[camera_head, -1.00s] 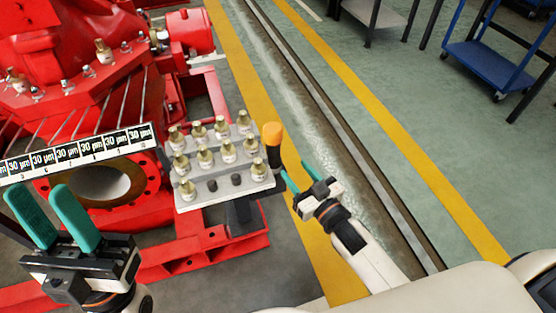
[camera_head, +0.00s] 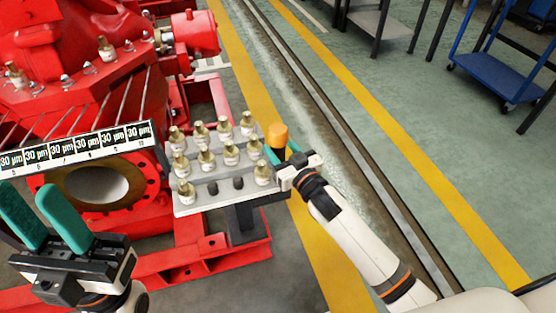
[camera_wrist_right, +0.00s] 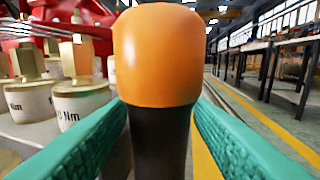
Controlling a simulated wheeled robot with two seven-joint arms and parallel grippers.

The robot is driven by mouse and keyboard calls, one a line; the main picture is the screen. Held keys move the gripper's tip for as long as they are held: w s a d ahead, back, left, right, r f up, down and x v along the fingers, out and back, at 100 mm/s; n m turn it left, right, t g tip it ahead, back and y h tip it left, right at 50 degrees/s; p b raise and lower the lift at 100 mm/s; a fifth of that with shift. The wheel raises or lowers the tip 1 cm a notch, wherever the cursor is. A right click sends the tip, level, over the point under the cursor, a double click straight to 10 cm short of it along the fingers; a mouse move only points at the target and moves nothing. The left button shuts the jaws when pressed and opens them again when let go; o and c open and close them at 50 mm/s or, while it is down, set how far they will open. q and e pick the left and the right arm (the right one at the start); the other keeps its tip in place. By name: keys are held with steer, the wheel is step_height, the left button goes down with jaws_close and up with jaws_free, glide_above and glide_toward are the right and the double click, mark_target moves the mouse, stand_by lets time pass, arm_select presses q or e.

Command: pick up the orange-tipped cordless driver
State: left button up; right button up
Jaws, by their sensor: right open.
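The orange-tipped cordless driver (camera_head: 277,137) stands upright at the right edge of the grey tray (camera_head: 205,207). In the right wrist view its orange tip (camera_wrist_right: 157,55) and dark shaft (camera_wrist_right: 159,140) fill the middle. My right gripper (camera_head: 281,155) is open, with its teal fingers on either side of the driver's dark shaft, just below the orange tip. A dark gap shows on the left, and I cannot tell whether either finger touches it. My left gripper (camera_head: 45,215) is open and empty at the lower left, its two teal fingers pointing up.
Several brass-topped white fittings (camera_head: 205,159) stand in rows on the tray, close to the driver. A white label strip (camera_head: 75,150) runs to its left. Red pump machinery (camera_head: 80,80) fills the left.

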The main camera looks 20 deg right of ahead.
steer(key=shift+c, duration=0.6)
steer(key=c, duration=0.9)
steer(key=shift+r, duration=0.15)
jaws_close()
steer(key=shift+r, duration=0.1)
